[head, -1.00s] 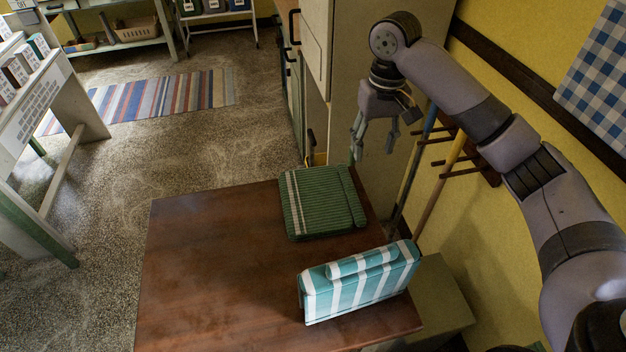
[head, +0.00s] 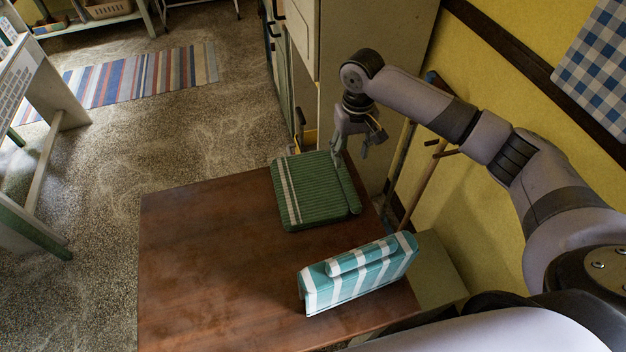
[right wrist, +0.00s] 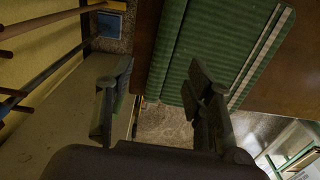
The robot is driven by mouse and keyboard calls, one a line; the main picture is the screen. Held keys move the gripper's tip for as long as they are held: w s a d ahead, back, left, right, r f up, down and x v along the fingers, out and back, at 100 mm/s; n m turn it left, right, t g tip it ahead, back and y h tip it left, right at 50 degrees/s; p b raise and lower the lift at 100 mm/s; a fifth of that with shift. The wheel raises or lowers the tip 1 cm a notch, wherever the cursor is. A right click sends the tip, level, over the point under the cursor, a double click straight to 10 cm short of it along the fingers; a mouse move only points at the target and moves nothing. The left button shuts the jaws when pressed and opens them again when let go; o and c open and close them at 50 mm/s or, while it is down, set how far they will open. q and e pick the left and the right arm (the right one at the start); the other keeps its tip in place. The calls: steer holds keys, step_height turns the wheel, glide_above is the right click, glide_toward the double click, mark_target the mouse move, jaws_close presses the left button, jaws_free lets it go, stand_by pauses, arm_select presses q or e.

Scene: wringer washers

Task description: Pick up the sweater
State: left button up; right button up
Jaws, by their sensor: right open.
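The sweater appears to be the green ribbed folded garment (head: 310,195) with pale stripes near its left side. It lies flat at the far right corner of the brown table (head: 200,260). My right gripper (head: 352,152) is open and empty, just above the garment's far right edge. In the right wrist view, the garment (right wrist: 222,45) fills the upper middle, and the right finger of the gripper (right wrist: 157,105) overlaps it in the picture. Whether that finger touches it, I cannot tell. My left gripper is not in view.
A teal and white striped folded cloth item (head: 358,275) stands on the table's near right. A pale cabinet (head: 375,60) rises behind the gripper. Long-handled tools (head: 420,185) lean at the yellow wall. The table's left half is clear.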

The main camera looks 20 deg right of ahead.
mark_target(346, 169)
steer(key=shift+f, duration=0.2)
steer(key=shift+a+f+p, duration=0.1)
steer(key=shift+f+p, duration=0.2)
steer(key=f, duration=0.2)
steer(key=f+p, duration=0.1)
steer(key=shift+w+a+f, duration=0.2)
steer(key=shift+f, duration=0.55)
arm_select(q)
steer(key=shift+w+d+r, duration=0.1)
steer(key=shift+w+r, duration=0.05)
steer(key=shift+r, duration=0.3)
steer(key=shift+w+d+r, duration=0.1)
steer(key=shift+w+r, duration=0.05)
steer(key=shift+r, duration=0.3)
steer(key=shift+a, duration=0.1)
arm_select(e)
steer(key=shift+c, duration=0.2)
jaws_close()
